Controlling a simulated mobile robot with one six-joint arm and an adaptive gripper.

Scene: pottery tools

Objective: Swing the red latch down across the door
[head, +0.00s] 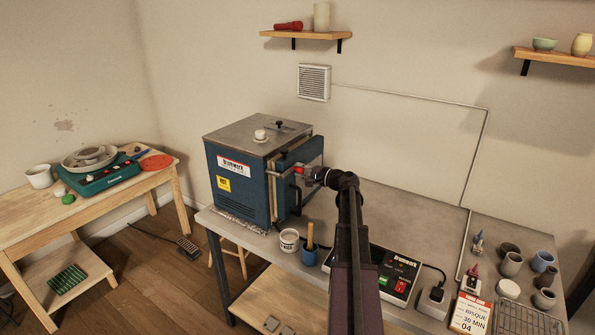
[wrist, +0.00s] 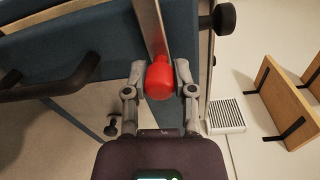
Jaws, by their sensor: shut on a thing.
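The blue kiln (head: 240,185) stands at the left end of the grey table. Its door (head: 312,152) is on its right side; I cannot tell if it is fully closed. In the wrist view, the blue door face (wrist: 105,35) carries a black bar handle (wrist: 60,82). The red latch knob (wrist: 160,78) is at the end of a metal bar (wrist: 152,28) that runs to the top edge of the picture. My gripper (wrist: 160,82) is shut on the red knob, one finger on each side. In the head view, my gripper (head: 306,174) is beside the door, partly hidden by my arm.
A white mug (head: 289,240) and a blue cup with a brush (head: 309,254) stand in front of the kiln. A controller box (head: 378,275) sits near my arm. Several cups are at the right end of the table (head: 420,215). A black knob (wrist: 224,18) sticks out near the door.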

